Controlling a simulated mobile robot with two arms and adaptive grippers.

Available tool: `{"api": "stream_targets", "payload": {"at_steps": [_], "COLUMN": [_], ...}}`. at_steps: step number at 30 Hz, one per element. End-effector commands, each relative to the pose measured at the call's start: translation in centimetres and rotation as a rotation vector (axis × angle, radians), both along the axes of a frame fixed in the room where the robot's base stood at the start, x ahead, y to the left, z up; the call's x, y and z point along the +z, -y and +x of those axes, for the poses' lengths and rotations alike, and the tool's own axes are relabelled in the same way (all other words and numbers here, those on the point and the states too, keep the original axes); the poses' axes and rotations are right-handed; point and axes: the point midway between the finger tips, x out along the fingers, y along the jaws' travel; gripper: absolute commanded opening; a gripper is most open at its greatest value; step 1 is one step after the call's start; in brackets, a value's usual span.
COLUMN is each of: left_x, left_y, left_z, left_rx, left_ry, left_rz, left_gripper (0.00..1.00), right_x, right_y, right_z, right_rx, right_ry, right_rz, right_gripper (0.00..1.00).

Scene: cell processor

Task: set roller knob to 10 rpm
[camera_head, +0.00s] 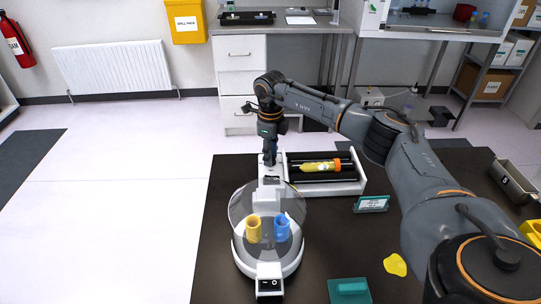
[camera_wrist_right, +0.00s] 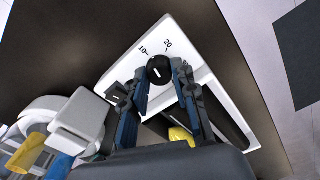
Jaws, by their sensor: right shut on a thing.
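The roller (camera_head: 355,187) is a white unit with black rollers, and a yellow tube lies on it in the head view. Its black round knob (camera_wrist_right: 159,70) is on the white end panel in the right wrist view, with printed marks 10 and 20 beside it. My right gripper (camera_wrist_right: 159,72) is shut on the knob, one fingertip on each side. In the head view the right gripper (camera_head: 269,160) points down at the roller's left end and hides the knob. A small white line shows on the knob; I cannot tell exactly which mark it points to. My left gripper is not in view.
A centrifuge (camera_head: 246,257) with a clear round lid, a yellow cup and a blue cup inside, stands in front of the roller. A small teal sign (camera_head: 371,203) stands right of it. A yellow item (camera_head: 395,265) and a teal box (camera_head: 349,291) lie nearer on the dark table.

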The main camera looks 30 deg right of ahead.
Motion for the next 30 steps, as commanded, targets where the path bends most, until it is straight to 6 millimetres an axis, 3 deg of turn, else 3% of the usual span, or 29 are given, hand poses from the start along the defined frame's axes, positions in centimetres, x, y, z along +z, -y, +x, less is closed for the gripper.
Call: {"api": "stream_targets", "payload": {"at_steps": [12, 30], "left_x": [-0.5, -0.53], "left_y": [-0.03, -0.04], "left_z": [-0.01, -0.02], "left_rx": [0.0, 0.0], "left_ry": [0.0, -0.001], "left_rz": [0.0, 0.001], "left_gripper": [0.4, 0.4], "right_x": [0.22, 0.25], "right_y": [0.06, 0.05], "right_z": [0.16, 0.17], "right_rx": [0.205, 0.239], "right_ry": [0.007, 0.007], "right_rz": [0.001, 0.0], "right_gripper": [0.0, 0.0]}}
